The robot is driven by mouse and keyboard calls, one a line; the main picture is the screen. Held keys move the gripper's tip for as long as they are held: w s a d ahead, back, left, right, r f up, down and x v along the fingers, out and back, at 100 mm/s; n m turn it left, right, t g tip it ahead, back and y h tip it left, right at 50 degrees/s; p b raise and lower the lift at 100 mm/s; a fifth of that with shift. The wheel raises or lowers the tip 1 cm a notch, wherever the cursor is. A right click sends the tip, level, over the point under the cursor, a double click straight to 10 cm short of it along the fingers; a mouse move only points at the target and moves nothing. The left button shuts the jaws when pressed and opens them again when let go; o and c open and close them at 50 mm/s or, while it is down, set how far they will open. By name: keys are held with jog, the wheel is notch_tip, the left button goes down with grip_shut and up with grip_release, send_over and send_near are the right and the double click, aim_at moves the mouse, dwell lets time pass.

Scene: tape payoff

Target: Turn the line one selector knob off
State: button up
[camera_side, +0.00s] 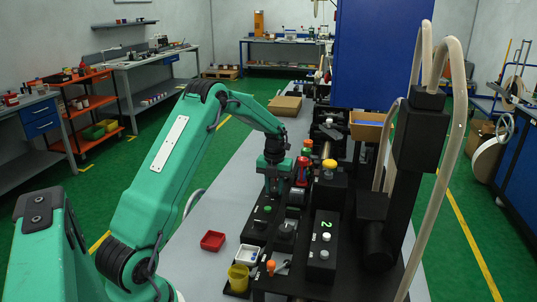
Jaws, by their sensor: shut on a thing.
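My gripper (272,188) points straight down, in the middle of the side view, at the far end of a low black control box (256,232). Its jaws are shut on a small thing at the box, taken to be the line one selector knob. The jaws hide that knob, so its shape and the way it points cannot be seen. A green button or lamp (267,209) shows on the box just in front of the jaws. A second black box (323,268) to the right bears a lit green 2 and pale round controls.
A red bottle (302,172) and a yellow-capped jar (329,168) stand close right of the gripper. A black column (408,175) with pale hoses rises at the right. A red tray (212,241), a white tray and a yellow cup (238,277) lie nearer.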

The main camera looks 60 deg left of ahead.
aim_at(274, 189)
jog(key=o, duration=1)
jog(key=shift+c, duration=0.2)
jog(key=shift+r, duration=0.15)
jog(key=shift+r, duration=3.75)
